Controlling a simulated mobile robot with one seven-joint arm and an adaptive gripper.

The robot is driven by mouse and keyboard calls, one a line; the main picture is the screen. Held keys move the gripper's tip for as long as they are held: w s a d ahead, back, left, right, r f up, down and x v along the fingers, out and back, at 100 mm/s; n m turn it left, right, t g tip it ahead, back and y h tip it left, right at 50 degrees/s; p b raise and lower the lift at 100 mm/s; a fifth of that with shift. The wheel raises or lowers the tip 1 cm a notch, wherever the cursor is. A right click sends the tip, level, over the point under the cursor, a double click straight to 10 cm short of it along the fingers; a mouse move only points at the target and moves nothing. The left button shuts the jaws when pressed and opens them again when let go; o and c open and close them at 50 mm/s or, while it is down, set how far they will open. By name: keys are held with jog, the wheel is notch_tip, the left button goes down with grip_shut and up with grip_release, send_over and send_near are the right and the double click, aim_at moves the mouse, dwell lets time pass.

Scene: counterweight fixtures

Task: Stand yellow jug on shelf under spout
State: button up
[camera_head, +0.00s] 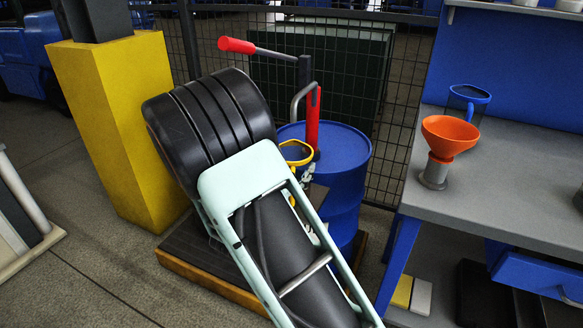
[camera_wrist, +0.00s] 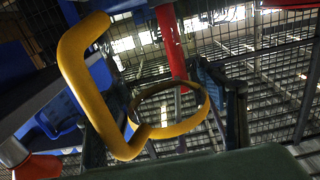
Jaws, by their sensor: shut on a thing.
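The yellow jug (camera_head: 297,152) shows beside the blue drum as a yellow rim with a dark inside; my arm hides its lower part. In the wrist view its yellow handle (camera_wrist: 72,75) and ring-shaped rim (camera_wrist: 180,129) stand close in front of the camera. My gripper (camera_wrist: 165,105) is shut on the jug, with dark fingers on either side of it. A red pump (camera_head: 313,120) with a grey curved spout (camera_head: 298,98) rises from the drum, just above and behind the jug. I cannot make out the shelf under the spout clearly.
The blue drum (camera_head: 345,160) stands on a low wooden-edged platform (camera_head: 205,275). A yellow post (camera_head: 115,120) is at left. At right, a grey bench (camera_head: 500,185) holds an orange funnel (camera_head: 450,135) and a blue-rimmed jug (camera_head: 468,97). A mesh fence (camera_head: 400,150) stands behind.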

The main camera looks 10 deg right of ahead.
jog(key=shift+f, duration=0.15)
jog(key=o, duration=1.2)
jog(key=shift+s+a, duration=0.25)
jog(key=shift+s, duration=0.05)
jog(key=p+v, duration=0.2)
jog(key=v, duration=0.9)
jog(key=shift+s, duration=0.15)
